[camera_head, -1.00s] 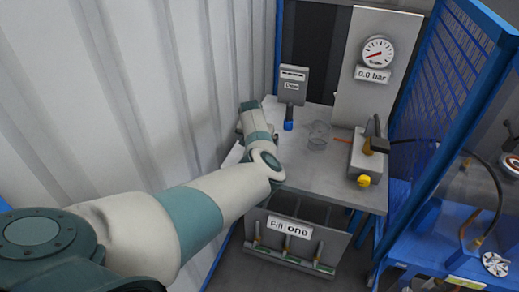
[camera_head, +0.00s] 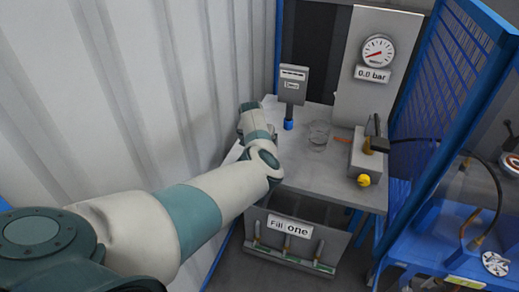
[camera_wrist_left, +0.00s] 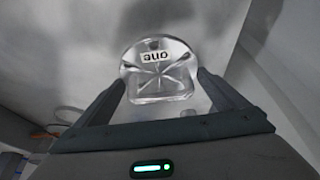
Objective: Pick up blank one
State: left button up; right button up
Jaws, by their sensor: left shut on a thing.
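Blank one (camera_wrist_left: 160,75) is a clear, rounded block with a small label reading "one", upside down in the left wrist view. It sits between the two fingers of my left gripper (camera_wrist_left: 163,92), which is shut on it. The grey surface around it fills the background of that view, and I cannot tell whether the blank touches it. In the head view my left arm reaches in from the left to the bench's left side; its fingers and the blank are hidden behind the arm. My right gripper is not in view.
A grey bench (camera_head: 315,178) carries a round clear item (camera_head: 319,131), a grey block with a yellow knob (camera_head: 363,180) and a small display post (camera_head: 292,85). A gauge (camera_head: 377,51) reads 0.0 bar. A "Fill one" bin (camera_head: 290,228) is below. Blue mesh (camera_head: 440,85) stands right.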

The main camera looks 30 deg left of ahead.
pick_arm(q)
jog(key=shift+w+a+r, duration=0.1)
jog(key=shift+r, duration=0.15)
jog(key=shift+r+b, duration=0.45)
jog(key=shift+r, duration=0.8)
jog(key=w+d+r+b, duration=0.5)
jog(key=w+d+r, duration=0.3)
jog(key=shift+d+r, duration=0.15)
jog(key=shift+d, duration=0.1)
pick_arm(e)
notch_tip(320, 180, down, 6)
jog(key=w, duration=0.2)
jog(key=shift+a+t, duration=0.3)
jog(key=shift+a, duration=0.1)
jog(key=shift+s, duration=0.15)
pick_arm(q)
jog(key=shift+a, duration=0.1)
